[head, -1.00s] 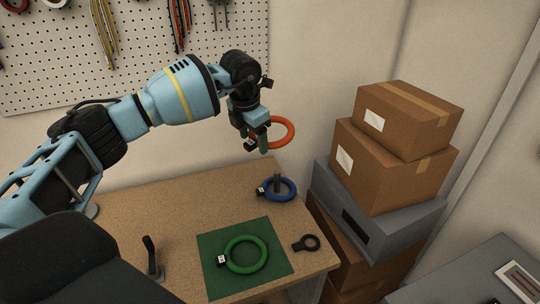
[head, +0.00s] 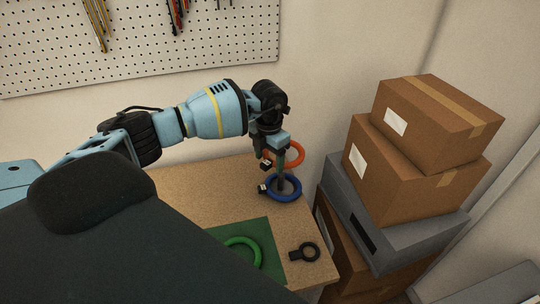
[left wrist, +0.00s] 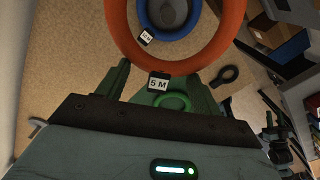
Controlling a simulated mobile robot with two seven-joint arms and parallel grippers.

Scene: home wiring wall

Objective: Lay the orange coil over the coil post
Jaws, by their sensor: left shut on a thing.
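My left gripper (head: 276,162) is shut on the orange coil (head: 298,151) by its black tag side. The coil hangs tilted above the coil post (head: 281,184). In the left wrist view the orange coil (left wrist: 180,66) shows its "5 M" tag between the fingers (left wrist: 160,88). The grey post (left wrist: 172,14) shows through the ring there. A blue coil (head: 284,199) lies around the post's foot; the orange one is apart from it. What looks like my right gripper (left wrist: 275,135) is small at the right of the left wrist view, its jaws unclear.
A green coil (head: 257,250) lies on a green mat (head: 264,232), partly hidden by my own body. A black ring-shaped tool (head: 309,252) lies near the table's right edge. Cardboard boxes (head: 415,160) on a grey crate (head: 390,225) stand right of the table. A pegboard (head: 200,50) is behind.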

